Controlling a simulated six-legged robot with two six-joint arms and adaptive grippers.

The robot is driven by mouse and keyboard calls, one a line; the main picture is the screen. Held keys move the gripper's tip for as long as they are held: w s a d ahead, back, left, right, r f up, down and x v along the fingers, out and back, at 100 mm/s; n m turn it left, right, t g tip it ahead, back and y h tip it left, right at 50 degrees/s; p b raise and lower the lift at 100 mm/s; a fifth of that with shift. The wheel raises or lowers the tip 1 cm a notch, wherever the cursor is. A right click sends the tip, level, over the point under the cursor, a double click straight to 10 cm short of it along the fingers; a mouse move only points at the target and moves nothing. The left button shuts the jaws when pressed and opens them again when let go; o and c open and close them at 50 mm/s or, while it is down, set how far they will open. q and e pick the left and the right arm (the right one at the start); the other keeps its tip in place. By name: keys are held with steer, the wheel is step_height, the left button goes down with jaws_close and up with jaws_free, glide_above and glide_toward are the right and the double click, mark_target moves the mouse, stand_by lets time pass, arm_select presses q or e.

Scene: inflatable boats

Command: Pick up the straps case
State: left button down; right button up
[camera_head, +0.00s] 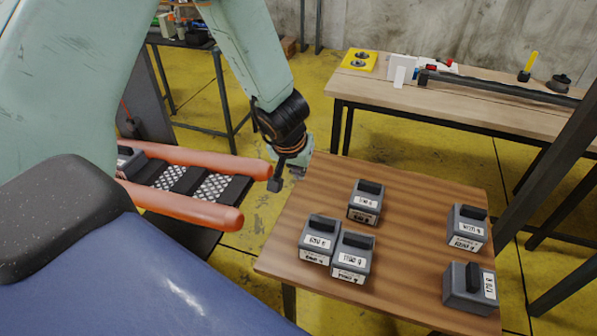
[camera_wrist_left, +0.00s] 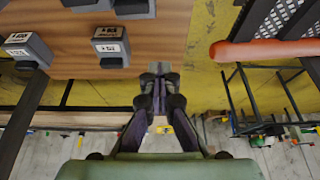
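Several grey cases with dark handles and white labels stand on the brown table (camera_head: 310,220). One is at the back middle (camera_head: 366,202). Two stand side by side at the front left, a left one (camera_head: 318,240) and a right one (camera_head: 352,257). Two more are at the right, a back one (camera_head: 467,228) and a front one (camera_head: 470,289). The labels are too small to tell which is the straps case. My right gripper is out of view.
An orange inflatable boat (camera_head: 185,208) with a patterned floor lies left of the table. A light wooden workbench (camera_head: 450,110) with tools stands behind. A dark post (camera_head: 550,165) crosses at the right. The table's left and back parts are bare.

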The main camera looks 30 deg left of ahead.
arm_select(q)
steer(key=shift+w+r+p, duration=0.1)
steer(key=shift+r+p, duration=0.25)
steer(key=shift+r, duration=0.35)
steer(key=c, duration=1.7)
jaws_free()
steer(key=shift+s+d+r, duration=0.15)
steer(key=shift+s+r, duration=0.05)
steer(key=shift+s, duration=0.05)
steer(key=o, duration=0.6)
steer(key=shift+w+f, duration=0.15)
steer(key=shift+w, duration=0.1)
steer(key=o, duration=0.6)
steer(key=shift+s, duration=0.2)
steer(key=shift+o, duration=0.4)
steer(key=shift+w, duration=0.15)
